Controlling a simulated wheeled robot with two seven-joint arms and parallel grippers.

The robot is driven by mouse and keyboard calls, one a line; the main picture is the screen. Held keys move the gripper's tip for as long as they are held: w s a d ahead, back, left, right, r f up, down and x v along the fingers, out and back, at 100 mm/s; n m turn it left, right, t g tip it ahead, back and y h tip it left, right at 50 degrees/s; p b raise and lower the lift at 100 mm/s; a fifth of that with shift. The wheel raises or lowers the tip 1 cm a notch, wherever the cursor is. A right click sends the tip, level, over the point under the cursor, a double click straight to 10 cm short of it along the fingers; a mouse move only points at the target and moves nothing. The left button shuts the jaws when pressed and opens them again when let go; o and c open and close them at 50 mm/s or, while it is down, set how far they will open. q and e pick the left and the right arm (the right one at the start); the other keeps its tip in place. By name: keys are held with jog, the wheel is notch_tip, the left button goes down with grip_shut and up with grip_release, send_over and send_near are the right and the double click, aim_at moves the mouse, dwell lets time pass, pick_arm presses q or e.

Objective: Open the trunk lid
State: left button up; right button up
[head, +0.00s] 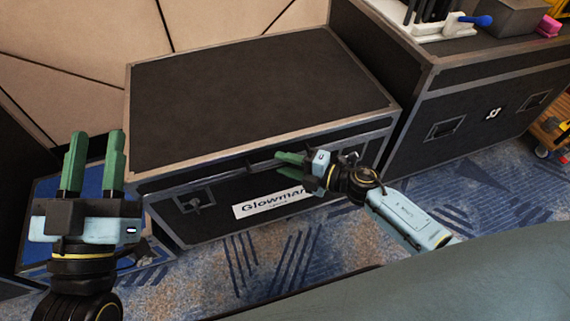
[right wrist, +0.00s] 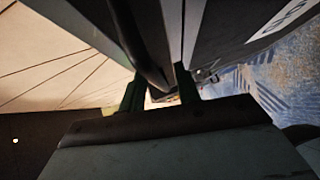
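The trunk (head: 180,225) is a black flight case with metal edging and a white "Glowmar…" label (head: 268,203) on its front. Its dark flat lid (head: 255,95) is down, with a thin dark seam along the front. My right gripper (head: 279,163) is at the front edge of the lid, near the middle, its green fingers pointing at a dark handle (head: 262,165). In the right wrist view the two fingers (right wrist: 160,90) stand apart on either side of a dark bar or edge; contact is unclear. My left gripper (head: 95,145) is open and empty, left of the trunk.
A taller black case (head: 465,100) stands close on the right, with tools and a blue-tipped item (head: 480,20) on top. A blue-topped low box (head: 45,190) is on the left. A panelled wall (head: 90,50) is behind. Patterned carpet (head: 290,260) lies in front.

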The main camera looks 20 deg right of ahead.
jog(key=shift+w+a, duration=0.2)
jog(key=shift+a, duration=0.05)
grip_shut()
dwell(0.4)
